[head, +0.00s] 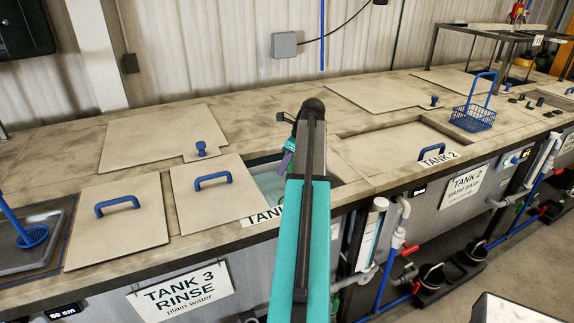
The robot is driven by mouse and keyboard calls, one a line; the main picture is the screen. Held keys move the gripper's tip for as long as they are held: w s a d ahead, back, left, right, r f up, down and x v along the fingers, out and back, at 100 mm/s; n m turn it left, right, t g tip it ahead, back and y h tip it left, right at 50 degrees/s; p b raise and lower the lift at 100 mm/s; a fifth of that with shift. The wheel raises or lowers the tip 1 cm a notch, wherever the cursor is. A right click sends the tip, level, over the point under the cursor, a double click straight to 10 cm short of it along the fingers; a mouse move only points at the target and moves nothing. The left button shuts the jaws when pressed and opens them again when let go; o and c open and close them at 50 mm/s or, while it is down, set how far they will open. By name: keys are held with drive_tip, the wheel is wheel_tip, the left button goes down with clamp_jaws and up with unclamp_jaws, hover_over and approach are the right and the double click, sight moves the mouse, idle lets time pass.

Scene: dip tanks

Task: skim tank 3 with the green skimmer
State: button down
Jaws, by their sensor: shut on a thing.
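Tank 3 (262,216) is partly open. A strip of its pale water (268,182) shows between a lid and my arm. Its lid panels with blue handles (212,182) lie to the left of the gap. My gripper (289,146) is over the opening, mostly hidden behind my own arm. It is shut on the green skimmer (284,163), of which only a small part shows at the water. The skimmer's head is hidden, so I cannot tell how deep it is.
A blue skimmer (32,236) stands in a grey tray (45,255) at far left. A blue basket (472,119) sits by tank 2 (438,158) on the right. Pipes and valves (397,240) line the front. Blue lid knobs (201,149) stick up behind.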

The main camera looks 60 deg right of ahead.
drive_tip(key=shift+a, duration=0.1)
idle(0.3)
drive_tip(key=a, duration=0.6)
drive_tip(key=shift+w+a, duration=0.25)
drive_tip(key=shift+w, duration=0.2)
idle(0.3)
drive_tip(key=shift+r, duration=0.1)
